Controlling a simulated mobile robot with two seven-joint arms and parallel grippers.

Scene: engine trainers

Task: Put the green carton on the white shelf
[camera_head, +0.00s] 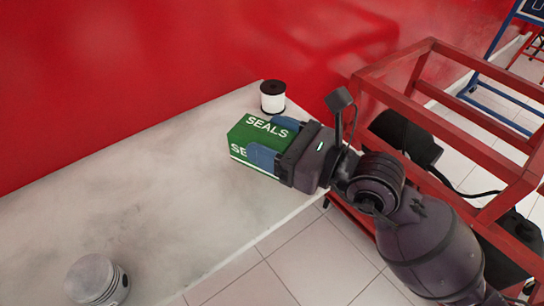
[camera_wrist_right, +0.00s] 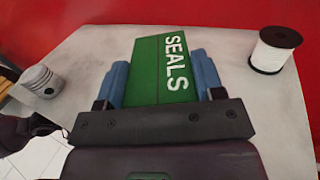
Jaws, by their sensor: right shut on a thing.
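The green carton (camera_head: 252,135) with white "SEALS" lettering is at the far right end of the pale surface in the head view. My right gripper (camera_head: 272,145) is shut on it, with a blue finger along each side. In the right wrist view the carton (camera_wrist_right: 163,68) lies between the two blue fingers of the right gripper (camera_wrist_right: 162,82). I cannot tell whether the carton touches the surface. My left gripper is not in view. No white shelf can be made out apart from the pale, whitish surface (camera_head: 150,195) under the carton.
A white spool (camera_head: 272,97) with black ends stands just behind the carton; it also shows in the wrist view (camera_wrist_right: 275,50). A metal piston (camera_head: 95,281) stands at the near left. A red frame (camera_head: 445,125) stands at right, and a red wall (camera_head: 150,75) behind. The middle surface is clear.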

